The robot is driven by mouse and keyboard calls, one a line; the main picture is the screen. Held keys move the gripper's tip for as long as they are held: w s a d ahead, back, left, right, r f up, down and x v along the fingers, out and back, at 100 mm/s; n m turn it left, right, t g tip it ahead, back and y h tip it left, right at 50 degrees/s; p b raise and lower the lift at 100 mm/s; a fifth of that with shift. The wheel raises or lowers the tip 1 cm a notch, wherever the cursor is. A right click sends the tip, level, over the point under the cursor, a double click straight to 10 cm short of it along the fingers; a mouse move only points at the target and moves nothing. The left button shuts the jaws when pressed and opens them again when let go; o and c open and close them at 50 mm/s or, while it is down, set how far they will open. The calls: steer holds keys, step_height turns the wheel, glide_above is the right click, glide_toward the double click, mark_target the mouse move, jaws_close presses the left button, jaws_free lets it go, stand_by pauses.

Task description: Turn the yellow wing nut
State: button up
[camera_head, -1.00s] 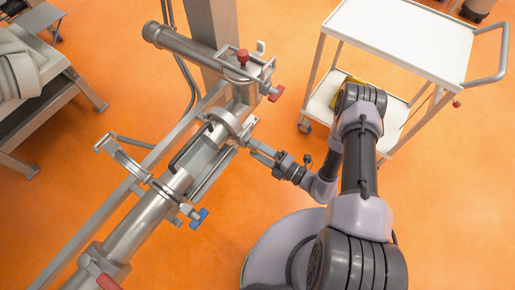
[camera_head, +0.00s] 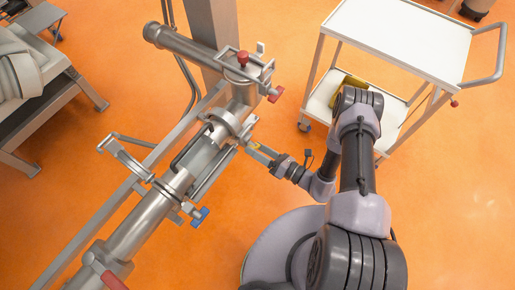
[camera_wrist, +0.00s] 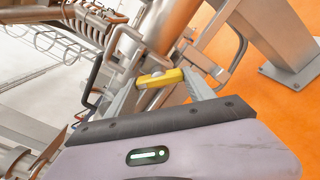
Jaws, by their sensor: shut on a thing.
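The yellow wing nut (camera_wrist: 153,79) lies crosswise between the two fingertips of my gripper (camera_wrist: 161,77) in the wrist view, with a rounded metal stud end at its middle. My gripper is shut on its two ends. In the head view my gripper (camera_head: 258,150) is at the right side of the steel pipe assembly, by the clamp, and a small bit of yellow (camera_head: 255,146) shows at its fingers. The rest of the nut is hidden there.
The steel pipe (camera_head: 178,183) runs diagonally, with a blue handle (camera_head: 200,217) and a red handle (camera_head: 276,94) sticking out near my arm. A white cart (camera_head: 408,38) stands at the back right. Orange floor (camera_head: 455,190) is free at right.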

steer(key=shift+n, duration=0.4)
steer(key=o, duration=1.4)
steer(key=shift+d, duration=0.1)
steer(key=p+v, duration=0.3)
steer(key=v, duration=1.4)
steer(key=shift+s+d+p, duration=0.1)
steer(key=shift+s+p, duration=0.1)
steer(key=shift+p, duration=0.15)
